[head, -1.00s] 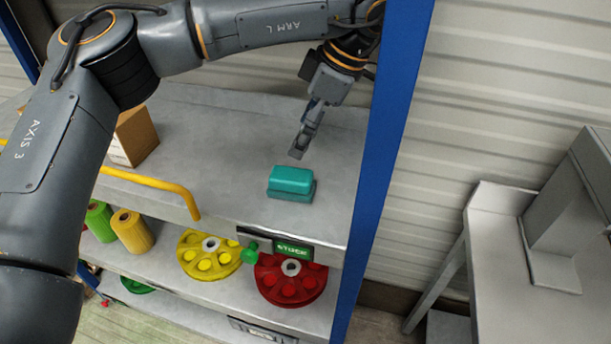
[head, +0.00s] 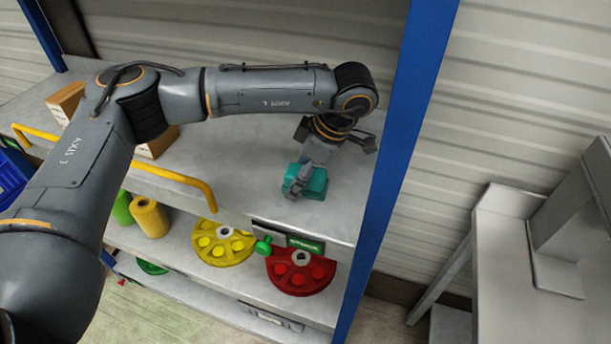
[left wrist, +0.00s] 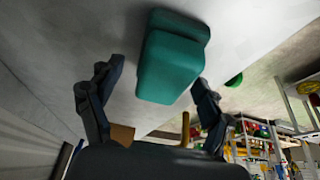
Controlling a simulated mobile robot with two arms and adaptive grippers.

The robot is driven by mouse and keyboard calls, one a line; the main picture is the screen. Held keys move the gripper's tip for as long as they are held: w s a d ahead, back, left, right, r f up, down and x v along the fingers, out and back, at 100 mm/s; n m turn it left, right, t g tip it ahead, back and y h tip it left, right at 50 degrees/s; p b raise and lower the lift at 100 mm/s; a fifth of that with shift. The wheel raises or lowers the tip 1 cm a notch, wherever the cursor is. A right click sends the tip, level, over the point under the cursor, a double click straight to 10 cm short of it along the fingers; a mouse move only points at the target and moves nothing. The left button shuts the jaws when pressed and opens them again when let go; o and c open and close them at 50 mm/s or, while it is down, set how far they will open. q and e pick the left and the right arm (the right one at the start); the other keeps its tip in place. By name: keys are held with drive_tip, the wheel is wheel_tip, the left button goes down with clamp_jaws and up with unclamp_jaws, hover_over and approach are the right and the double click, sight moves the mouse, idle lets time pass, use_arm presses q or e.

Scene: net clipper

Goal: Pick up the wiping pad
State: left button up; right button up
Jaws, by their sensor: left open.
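The wiping pad (head: 316,184) is a teal block lying on the top shelf (head: 235,165) of the rack. My left gripper (head: 294,188) is at the pad, its fingers partly covering the pad's left side in the head view. In the left wrist view the pad (left wrist: 171,62) lies just beyond and between the two spread fingertips of the left gripper (left wrist: 152,80). The left gripper is open and holds nothing. I cannot tell whether a finger touches the pad. My right gripper is not in view.
Cardboard boxes (head: 66,101) stand at the shelf's left, and a yellow handle (head: 180,176) runs along its front edge. A blue post (head: 405,150) rises close on the right. Yellow (head: 221,246) and red (head: 299,273) reels sit on the shelf below.

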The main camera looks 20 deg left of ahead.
use_arm(q)
drive_tip(key=shift+c, duration=1.3)
drive_tip(key=c, duration=1)
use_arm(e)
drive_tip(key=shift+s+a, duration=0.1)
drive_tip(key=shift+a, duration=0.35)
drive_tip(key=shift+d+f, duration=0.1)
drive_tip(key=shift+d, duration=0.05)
use_arm(q)
drive_tip(key=shift+r, duration=0.3)
wheel_tip(320, 180, up, 10)
drive_tip(key=b, duration=0.2)
drive_tip(key=shift+f+b, duration=0.25)
drive_tip(key=shift+b, duration=0.15)
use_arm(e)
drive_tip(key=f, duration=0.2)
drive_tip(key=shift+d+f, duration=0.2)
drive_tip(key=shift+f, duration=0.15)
